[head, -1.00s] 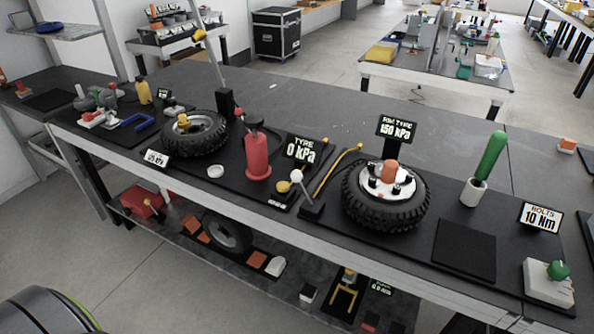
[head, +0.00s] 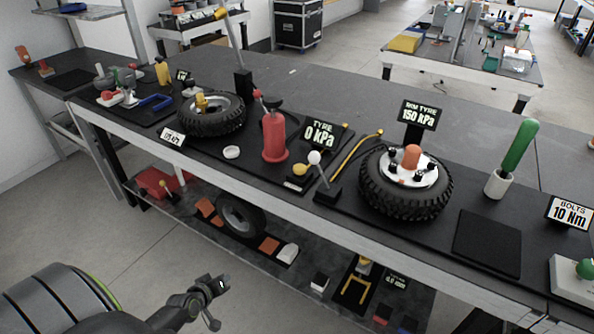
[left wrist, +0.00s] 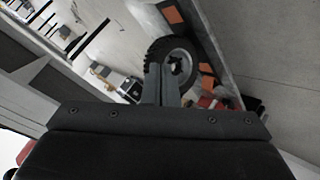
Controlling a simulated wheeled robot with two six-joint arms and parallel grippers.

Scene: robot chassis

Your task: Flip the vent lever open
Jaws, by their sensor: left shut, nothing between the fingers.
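A small lever with a white ball knob (head: 314,158) rises from a black base on the bench, between the red cylinder and the mounted tyre. It leans a little to the left in the head view and looks like the vent lever. A yellow knob (head: 300,169) sits just left of it, below the "TYRE 0 kPa" display (head: 320,134). My left gripper (head: 222,282) is in front of the bench, low and well apart from the lever. Its fingers (left wrist: 161,82) are shut and empty in the left wrist view, in front of the lower shelf. My right gripper is not in view.
The bench's front edge (head: 235,177) lies between my left gripper and the lever. A red cylinder (head: 274,137) and a tyre with a white hub (head: 405,197) flank the lever. The lower shelf holds another tyre (head: 240,215). The floor before the bench is clear.

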